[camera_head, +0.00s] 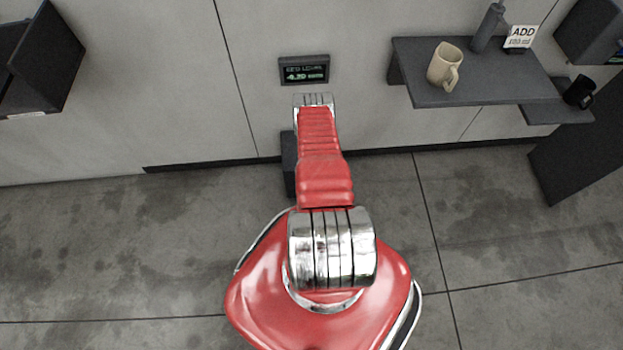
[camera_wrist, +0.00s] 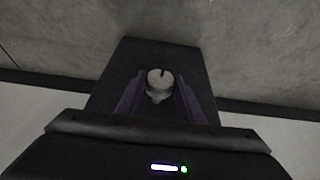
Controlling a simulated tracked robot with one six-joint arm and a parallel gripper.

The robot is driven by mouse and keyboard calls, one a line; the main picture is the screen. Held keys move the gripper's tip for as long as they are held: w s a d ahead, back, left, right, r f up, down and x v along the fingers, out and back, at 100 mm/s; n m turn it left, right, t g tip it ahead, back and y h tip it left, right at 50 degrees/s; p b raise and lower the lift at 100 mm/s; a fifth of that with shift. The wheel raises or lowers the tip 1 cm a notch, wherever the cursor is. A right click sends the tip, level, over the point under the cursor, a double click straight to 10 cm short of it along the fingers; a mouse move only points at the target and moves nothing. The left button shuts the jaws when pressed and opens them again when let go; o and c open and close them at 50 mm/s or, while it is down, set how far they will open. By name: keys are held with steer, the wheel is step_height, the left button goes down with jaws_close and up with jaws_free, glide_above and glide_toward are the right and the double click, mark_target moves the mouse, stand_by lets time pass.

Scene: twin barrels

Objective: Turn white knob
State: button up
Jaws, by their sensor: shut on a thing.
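The white knob (camera_wrist: 159,80) shows in the middle of the wrist view, round, with a dark notch at its top edge and a small pointed part at its lower side. It sits on a dark box (camera_wrist: 150,52). My gripper (camera_wrist: 159,95) has a dark purple finger on each side of the knob and is shut on it. In the head view my red arm hides the knob and gripper; part of a dark box (camera_head: 289,165) shows low by the wall, left of the arm.
A small display (camera_head: 304,70) with green digits is on the wall above my arm. At right, a dark shelf (camera_head: 460,90) holds a beige mug (camera_head: 444,66), a dark bottle-like object (camera_head: 488,28) and an "ADD" sign (camera_head: 520,37). A black mug (camera_head: 579,92) stands further right. The floor is clear.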

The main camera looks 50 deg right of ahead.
steer(key=shift+w+a+n+g+h, duration=0.2)
steer(key=shift+n+g+h, duration=0.1)
steer(key=shift+g+h, duration=0.35)
steer(key=shift+w+a+g+h, duration=0.1)
steer(key=shift+w+g+h, duration=0.05)
steer(key=shift+g+h, duration=0.5)
steer(key=shift+w+a+f+n+g+h, duration=0.15)
steer(key=shift+n+g+h, duration=0.25)
steer(key=shift+g+h, duration=0.7)
steer(key=shift+h, duration=0.1)
steer(key=o, duration=1.1)
steer(key=shift+c, duration=0.2)
steer(key=v, duration=1.3)
steer(key=shift+a+r, duration=0.15)
steer(key=shift+r, duration=0.05)
steer(key=shift+w, duration=0.1)
